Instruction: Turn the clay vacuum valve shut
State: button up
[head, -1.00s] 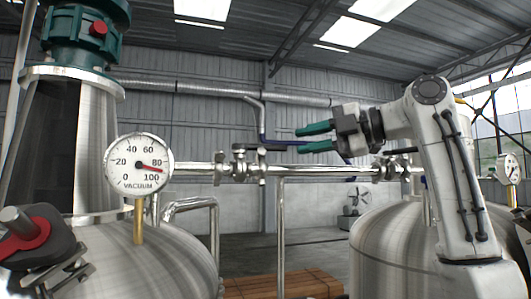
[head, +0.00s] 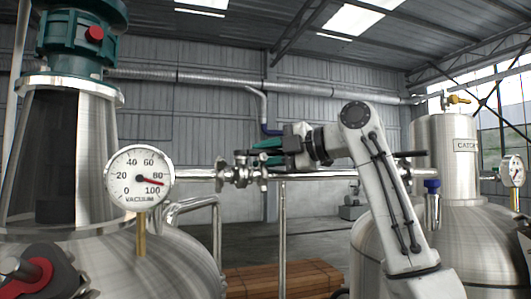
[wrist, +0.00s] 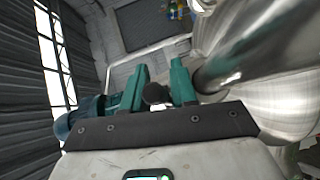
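A metal valve (head: 240,170) sits on the horizontal steel pipe, just right of the vacuum gauge (head: 140,177). The gauge's red needle points a little past 80. I see no clay colour on the valve. My gripper (head: 262,153) has teal fingers and is at the valve's right side, overlapping its handle in the head view. In the wrist view my gripper (wrist: 160,80) is open, its two fingers apart. A dark rounded end (wrist: 155,93), seemingly the valve handle, lies between them. Whether the fingers touch it I cannot tell.
A steel tank with a green motor (head: 80,40) stands at left. Another tank (head: 445,150), with a labelled catch vessel, stands at right. A blue-collared valve (head: 432,187) is near it. A wooden pallet (head: 285,278) lies on the floor below the pipe.

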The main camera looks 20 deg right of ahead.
jog(key=shift+c, duration=0.2)
grip_shut()
